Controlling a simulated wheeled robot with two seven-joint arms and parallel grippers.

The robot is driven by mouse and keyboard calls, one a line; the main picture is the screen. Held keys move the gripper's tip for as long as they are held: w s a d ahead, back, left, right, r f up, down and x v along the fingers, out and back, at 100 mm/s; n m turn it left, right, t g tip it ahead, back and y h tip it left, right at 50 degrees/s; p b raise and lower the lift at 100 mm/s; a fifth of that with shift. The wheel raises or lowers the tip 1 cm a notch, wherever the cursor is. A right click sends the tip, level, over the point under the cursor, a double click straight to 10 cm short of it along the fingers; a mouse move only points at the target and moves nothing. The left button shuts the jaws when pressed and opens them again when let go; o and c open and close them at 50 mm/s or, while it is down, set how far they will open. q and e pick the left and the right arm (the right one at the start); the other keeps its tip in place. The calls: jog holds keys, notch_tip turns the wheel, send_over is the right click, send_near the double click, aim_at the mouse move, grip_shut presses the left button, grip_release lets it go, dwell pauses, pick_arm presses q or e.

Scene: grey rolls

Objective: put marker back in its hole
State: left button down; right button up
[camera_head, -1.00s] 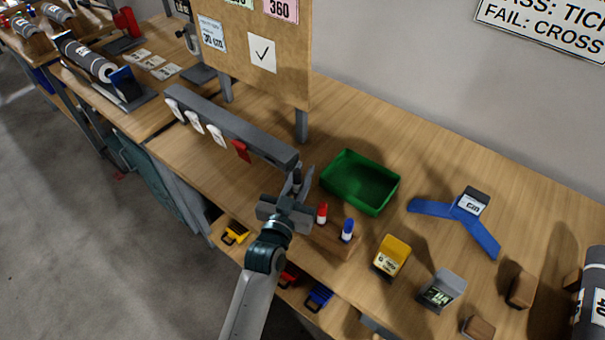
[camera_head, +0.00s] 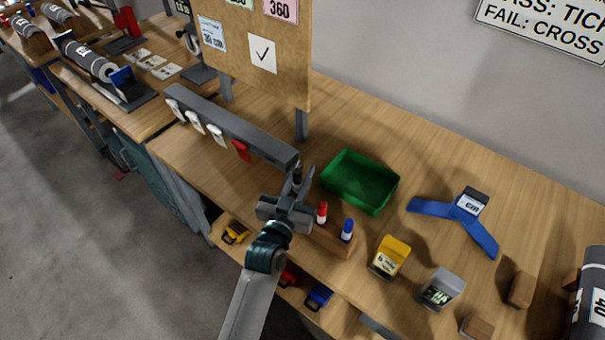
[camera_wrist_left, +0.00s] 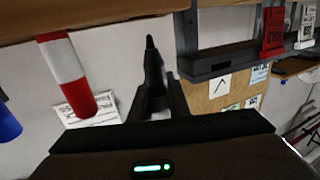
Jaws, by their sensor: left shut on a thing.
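My left gripper (camera_head: 299,190) is shut on a black marker (camera_wrist_left: 153,66), which also shows as a dark upright piece at the fingers in the head view (camera_head: 297,174). The gripper is at the left end of the wooden marker block (camera_head: 336,243). A red marker (camera_head: 322,213) and a blue marker (camera_head: 347,230) stand in this block. In the left wrist view the red marker (camera_wrist_left: 67,75) and blue marker (camera_wrist_left: 7,124) are left of the held marker, and the black marker appears clear of the block. The empty hole is hidden. My right gripper is out of view.
A green tray (camera_head: 360,182) stands just right of the gripper. A grey rail (camera_head: 232,128) with white and red tags is behind it.

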pick_arm(q)
jog(key=shift+p, duration=0.4)
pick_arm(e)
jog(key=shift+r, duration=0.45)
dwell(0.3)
pick_arm(q)
jog(key=shift+f+b, duration=2.1)
jog(key=shift+f, duration=1.25)
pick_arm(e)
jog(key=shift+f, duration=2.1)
pick_arm(q)
jog(key=c, duration=1.6)
grip_release()
jog(key=shift+s, duration=0.1)
jog(key=b+v, duration=0.4)
jog(key=v, duration=1.3)
jog(key=shift+a, duration=0.15)
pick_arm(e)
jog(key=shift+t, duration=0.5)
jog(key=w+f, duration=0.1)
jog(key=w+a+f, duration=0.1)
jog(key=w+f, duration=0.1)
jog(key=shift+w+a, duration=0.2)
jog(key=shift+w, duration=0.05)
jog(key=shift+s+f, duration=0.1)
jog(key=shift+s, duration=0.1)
